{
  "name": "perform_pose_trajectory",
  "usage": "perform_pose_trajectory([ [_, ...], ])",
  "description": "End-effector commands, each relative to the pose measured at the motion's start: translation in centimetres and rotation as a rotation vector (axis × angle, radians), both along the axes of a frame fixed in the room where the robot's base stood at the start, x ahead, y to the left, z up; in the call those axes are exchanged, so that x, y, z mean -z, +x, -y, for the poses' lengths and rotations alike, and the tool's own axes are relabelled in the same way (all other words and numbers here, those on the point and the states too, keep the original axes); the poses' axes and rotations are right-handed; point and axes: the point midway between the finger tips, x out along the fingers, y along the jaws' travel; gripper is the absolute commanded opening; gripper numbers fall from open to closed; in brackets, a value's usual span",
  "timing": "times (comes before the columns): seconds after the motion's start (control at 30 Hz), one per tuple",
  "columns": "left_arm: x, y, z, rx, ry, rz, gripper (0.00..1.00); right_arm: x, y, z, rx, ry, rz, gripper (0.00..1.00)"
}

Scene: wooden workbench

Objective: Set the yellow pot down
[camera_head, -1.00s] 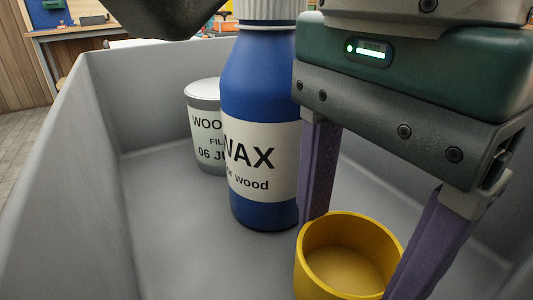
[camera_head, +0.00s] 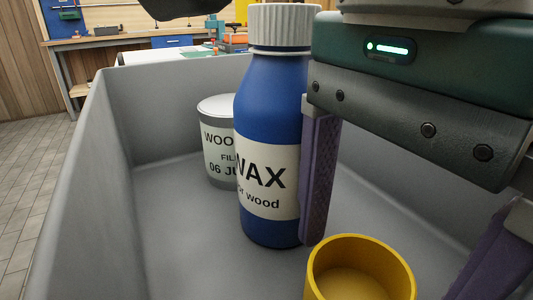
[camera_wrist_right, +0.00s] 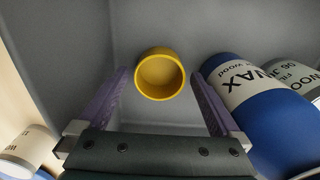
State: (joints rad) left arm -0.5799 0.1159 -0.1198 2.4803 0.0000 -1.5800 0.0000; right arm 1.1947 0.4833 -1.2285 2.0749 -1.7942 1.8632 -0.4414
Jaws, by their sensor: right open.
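The yellow pot (camera_head: 360,249) is upright and empty at the bottom of the head view, inside the grey crate (camera_head: 66,190). It appears to rest on the crate floor. My right gripper (camera_head: 385,270) is above it, with its purple fingers spread on either side. In the right wrist view the pot (camera_wrist_right: 160,75) lies between the fingertips of the gripper (camera_wrist_right: 161,75), with a gap on both sides. The pot's base is cut off in the head view.
A blue wax bottle (camera_head: 270,110) with a white cap stands close behind the right gripper's left finger. A grey wood filler can (camera_head: 217,140) stands behind the bottle. The crate's left floor is clear. Another labelled container (camera_wrist_right: 28,150) shows outside the crate in the wrist view.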

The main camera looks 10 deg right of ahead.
Motion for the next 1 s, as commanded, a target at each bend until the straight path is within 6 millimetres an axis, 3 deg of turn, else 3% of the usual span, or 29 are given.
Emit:
perform_pose_trajectory([
  [0.2,-1.7,0.0,0.1,-0.001,-0.003,0.001,1.00,-5.4,0.1,0.0,-0.001,0.002,0.006,1.00],
  [0.4,-2.6,0.0,0.1,-0.002,-0.002,0.001,1.00,-9.2,0.0,0.0,-0.002,0.001,0.004,1.00],
  [0.6,-2.9,0.0,0.0,0.000,0.000,0.000,1.00,-10.9,0.0,0.0,0.000,0.001,0.002,1.00],
  [1.0,-3.4,0.0,-0.2,0.006,0.008,0.000,1.00,-11.5,-0.1,-0.2,0.001,0.014,-0.009,1.00],
])
